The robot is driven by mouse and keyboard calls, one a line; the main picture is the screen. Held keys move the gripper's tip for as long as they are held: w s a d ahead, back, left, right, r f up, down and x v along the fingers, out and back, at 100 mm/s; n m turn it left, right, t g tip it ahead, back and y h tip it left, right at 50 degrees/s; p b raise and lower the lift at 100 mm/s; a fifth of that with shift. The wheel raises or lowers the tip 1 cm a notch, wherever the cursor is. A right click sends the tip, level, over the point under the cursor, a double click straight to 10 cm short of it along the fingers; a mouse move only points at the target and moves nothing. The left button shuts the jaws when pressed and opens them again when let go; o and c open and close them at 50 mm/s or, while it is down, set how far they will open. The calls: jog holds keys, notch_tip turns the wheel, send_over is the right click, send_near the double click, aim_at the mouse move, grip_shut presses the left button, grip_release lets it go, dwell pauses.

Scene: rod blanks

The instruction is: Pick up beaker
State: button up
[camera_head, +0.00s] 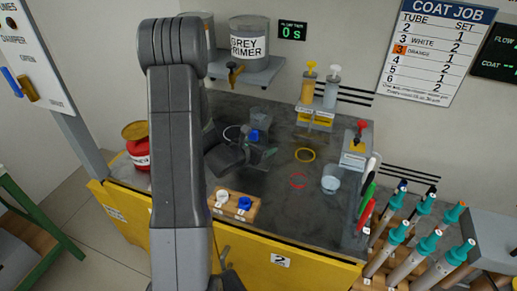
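A wooden block (232,207) with white and blue knobs is at the front edge. Pens (367,190) and a red-topped dispenser (357,145) stand right of the beaker. A red can (138,152) is left.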

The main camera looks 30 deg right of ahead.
jog(key=c, duration=0.7)
jog(key=shift+r, duration=0.15)
